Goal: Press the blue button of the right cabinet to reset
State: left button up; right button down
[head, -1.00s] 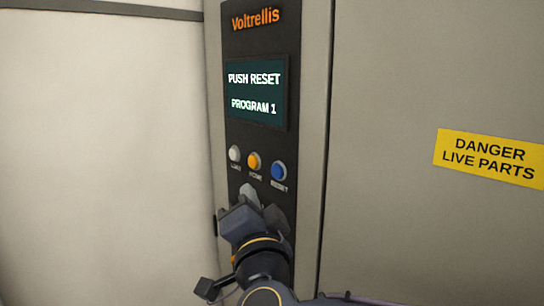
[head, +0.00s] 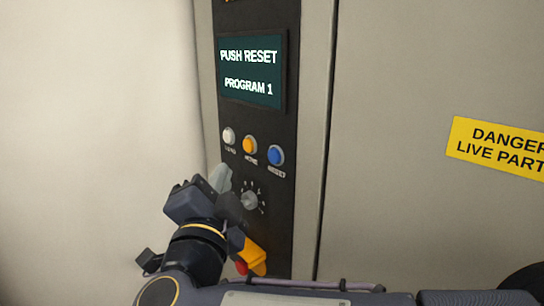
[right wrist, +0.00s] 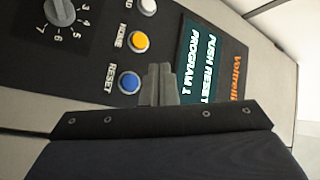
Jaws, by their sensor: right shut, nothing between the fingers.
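The blue button (head: 276,155), marked RESET, is at the right end of a row of three on the cabinet's black panel (head: 255,240). In the right wrist view the blue button (right wrist: 129,82) is left of my fingertips, with a gap in the picture. My right gripper (head: 226,188) is shut and empty, below and left of the blue button in the head view. Its fingers (right wrist: 157,84) show closed together in the right wrist view. The screen (head: 250,75) reads PUSH RESET, PROGRAM 1. My left gripper is not in view.
A white button (head: 229,136) and an orange button (head: 249,145) sit beside the blue one. A rotary knob (head: 249,200) is below them, and a red and yellow part (head: 250,258) lower down. A yellow danger label (head: 497,147) is on the grey door at right.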

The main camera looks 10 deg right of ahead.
aim_at(268, 152)
jog(key=w+d, duration=0.4)
jog(key=d, duration=0.2)
jog(key=shift+w, duration=0.2)
jog(key=shift+d, duration=0.1)
dwell(1.9)
jog(key=shift+w+d+b, duration=0.25)
jog(key=shift+b, duration=0.05)
jog(key=shift+w+d, duration=0.25)
jog(key=shift+d, duration=0.1)
dwell(0.9)
jog(key=shift+s+a, duration=0.5)
jog(key=shift+a, duration=0.15)
jog(key=s+a, duration=0.1)
jog(key=a, duration=0.1)
jog(key=s+a, duration=0.2)
dwell(0.5)
